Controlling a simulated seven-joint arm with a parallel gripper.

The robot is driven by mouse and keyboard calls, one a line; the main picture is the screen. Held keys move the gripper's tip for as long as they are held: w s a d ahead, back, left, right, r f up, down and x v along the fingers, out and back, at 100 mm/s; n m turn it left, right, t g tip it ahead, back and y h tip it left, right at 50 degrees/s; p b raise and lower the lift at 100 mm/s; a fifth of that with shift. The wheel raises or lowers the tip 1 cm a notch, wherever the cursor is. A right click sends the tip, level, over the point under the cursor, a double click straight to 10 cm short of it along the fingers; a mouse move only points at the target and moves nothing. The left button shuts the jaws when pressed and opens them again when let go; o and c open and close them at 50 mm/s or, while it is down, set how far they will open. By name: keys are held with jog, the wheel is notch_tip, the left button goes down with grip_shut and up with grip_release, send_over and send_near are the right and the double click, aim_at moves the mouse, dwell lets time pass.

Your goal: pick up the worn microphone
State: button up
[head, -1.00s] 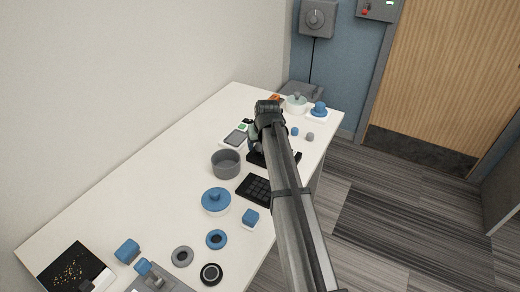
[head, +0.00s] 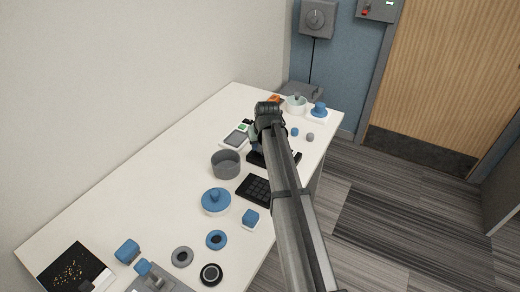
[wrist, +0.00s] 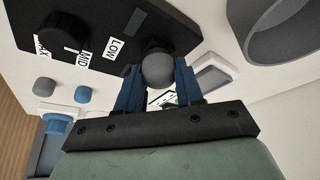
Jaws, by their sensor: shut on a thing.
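My gripper (wrist: 157,78) shows in the wrist view with its two blue fingers on either side of a round grey head, which looks like the worn microphone (wrist: 159,69). The fingers are closed on it. A darker rounded part shows just behind the grey head, at the edge of a black panel (wrist: 103,56) marked LOW and MID. I cannot tell whether the microphone touches the panel. In the head view my arm hides the microphone and most of my gripper, which is low beside the black panel (head: 292,160).
The panel carries a black knob (wrist: 64,31). A grey pot (head: 226,164), a white device with a screen (head: 237,137) and a black keypad (head: 255,189) stand close by. Small blue (head: 295,132) and grey (head: 310,137) pieces lie to the right. Free table lies along the wall.

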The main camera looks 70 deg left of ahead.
notch_tip(320, 180, up, 10)
jog(key=shift+r, duration=0.1)
dwell(0.6)
